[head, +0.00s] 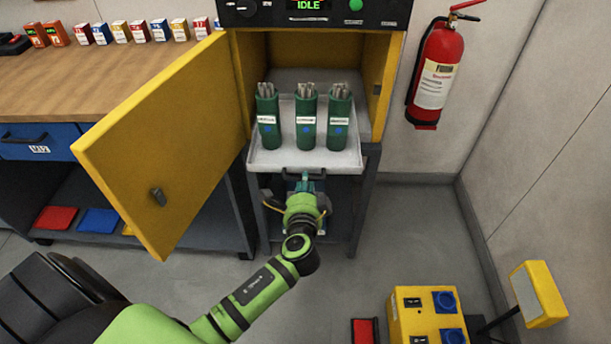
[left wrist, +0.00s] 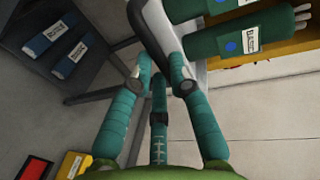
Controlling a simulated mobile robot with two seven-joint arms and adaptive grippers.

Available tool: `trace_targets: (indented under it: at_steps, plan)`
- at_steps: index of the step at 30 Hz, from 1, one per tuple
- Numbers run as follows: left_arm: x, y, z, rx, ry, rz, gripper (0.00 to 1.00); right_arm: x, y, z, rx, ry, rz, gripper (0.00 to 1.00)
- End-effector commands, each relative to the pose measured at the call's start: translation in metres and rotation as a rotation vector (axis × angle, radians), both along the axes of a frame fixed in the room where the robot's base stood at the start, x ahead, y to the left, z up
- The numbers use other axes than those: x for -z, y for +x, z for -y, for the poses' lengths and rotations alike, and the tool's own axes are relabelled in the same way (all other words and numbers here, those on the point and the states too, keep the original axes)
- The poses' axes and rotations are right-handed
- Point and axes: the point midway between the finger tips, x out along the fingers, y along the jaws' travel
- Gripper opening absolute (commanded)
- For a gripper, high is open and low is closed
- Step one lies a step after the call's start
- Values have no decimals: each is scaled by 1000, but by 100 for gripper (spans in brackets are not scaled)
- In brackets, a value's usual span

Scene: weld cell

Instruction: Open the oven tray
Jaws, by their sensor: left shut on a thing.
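The yellow oven (head: 385,75) stands with its door (head: 165,140) swung wide open to the left. The pale metal tray (head: 262,157) sticks out of the oven's front and carries three green canisters of rods (head: 306,118). A dark handle (head: 290,173) is on the tray's front edge. My left gripper (head: 304,182) is at this handle and shut on it. In the left wrist view the teal fingers are on either side of the dark handle (left wrist: 137,20), with the tray's pale edge (left wrist: 194,48) beside it. My right gripper is not in view.
A wooden bench (head: 100,80) with several small boxes is at the left, behind the open door. A red fire extinguisher (head: 438,75) hangs on the right wall. A yellow box (head: 430,318) with blue sockets stands at the lower right. The floor (head: 390,230) right of the oven stand is clear.

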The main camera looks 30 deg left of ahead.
Motion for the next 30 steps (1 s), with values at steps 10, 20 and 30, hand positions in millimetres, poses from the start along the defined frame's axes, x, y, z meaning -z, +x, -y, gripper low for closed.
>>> trace_targets:
  at_steps: [10, 20, 30]
  plan:
    - [0, -8, 4, -2, 1, 1, 0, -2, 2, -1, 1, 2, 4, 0]
    - [0, -8, 4, -1, 1, 1, 30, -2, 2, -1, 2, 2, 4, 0]
    - [0, -10, 5, 0, 0, 0, 30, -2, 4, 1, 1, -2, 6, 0]
